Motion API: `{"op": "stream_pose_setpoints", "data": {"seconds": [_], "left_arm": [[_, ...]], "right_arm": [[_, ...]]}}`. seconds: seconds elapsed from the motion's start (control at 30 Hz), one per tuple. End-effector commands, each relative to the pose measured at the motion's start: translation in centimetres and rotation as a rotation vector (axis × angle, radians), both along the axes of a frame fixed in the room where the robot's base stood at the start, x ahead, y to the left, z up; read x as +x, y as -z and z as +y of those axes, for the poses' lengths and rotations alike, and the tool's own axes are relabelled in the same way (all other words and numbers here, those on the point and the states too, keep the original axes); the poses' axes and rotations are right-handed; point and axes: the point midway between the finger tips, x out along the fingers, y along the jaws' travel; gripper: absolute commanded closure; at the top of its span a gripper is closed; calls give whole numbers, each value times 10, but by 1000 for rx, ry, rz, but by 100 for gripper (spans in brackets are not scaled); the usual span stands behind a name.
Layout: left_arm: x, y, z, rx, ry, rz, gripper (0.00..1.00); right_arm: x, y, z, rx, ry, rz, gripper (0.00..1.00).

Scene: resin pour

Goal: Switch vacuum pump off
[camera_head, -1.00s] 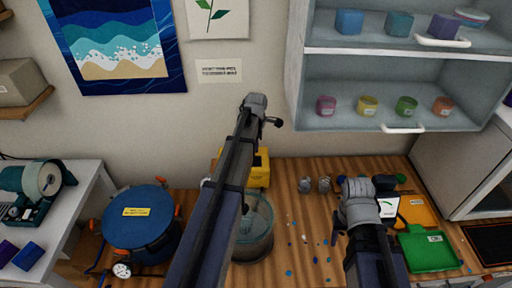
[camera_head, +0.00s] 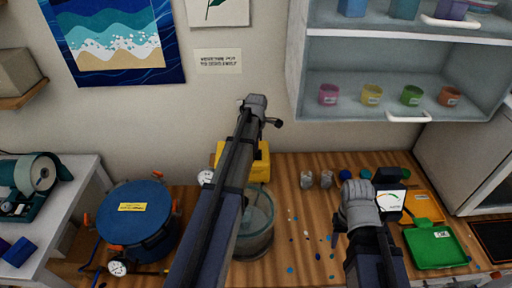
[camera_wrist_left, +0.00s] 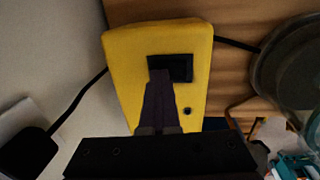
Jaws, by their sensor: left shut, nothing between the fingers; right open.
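A yellow box (camera_head: 262,166), which I take to be the vacuum pump, stands at the back of the wooden bench against the wall, partly behind my left arm. In the left wrist view the yellow box (camera_wrist_left: 135,65) fills the middle, with a dark recessed switch panel (camera_wrist_left: 180,66) on its face and a small black hole below it. My left gripper (camera_wrist_left: 160,76) is shut and empty, its tips over the left part of the panel; whether they touch it cannot be told. My right gripper (camera_head: 345,232) is open over the bench at right, its fingers mostly hidden.
A blue lidded pot (camera_head: 140,222) with a gauge (camera_head: 118,267) stands at left. A clear round vessel (camera_head: 258,225) stands in front of the yellow box. Small cups (camera_head: 306,179), a meter (camera_head: 390,200) and a green tray (camera_head: 436,248) lie at right. A wall cabinet (camera_head: 400,45) hangs above.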

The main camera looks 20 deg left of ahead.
Motion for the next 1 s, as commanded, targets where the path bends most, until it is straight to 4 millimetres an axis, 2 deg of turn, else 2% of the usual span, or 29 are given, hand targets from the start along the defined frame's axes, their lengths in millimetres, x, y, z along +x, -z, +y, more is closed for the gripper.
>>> {"op": "stream_pose_setpoints", "data": {"seconds": [0.5, 1.0], "left_arm": [[-16, -3, -7, -2, 0, 4, 100], [-15, -7, -6, -1, 0, 2, 100]], "right_arm": [[0, -3, 0, 0, 0, 0, 50], [0, -7, 0, 0, 1, 0, 50]]}}
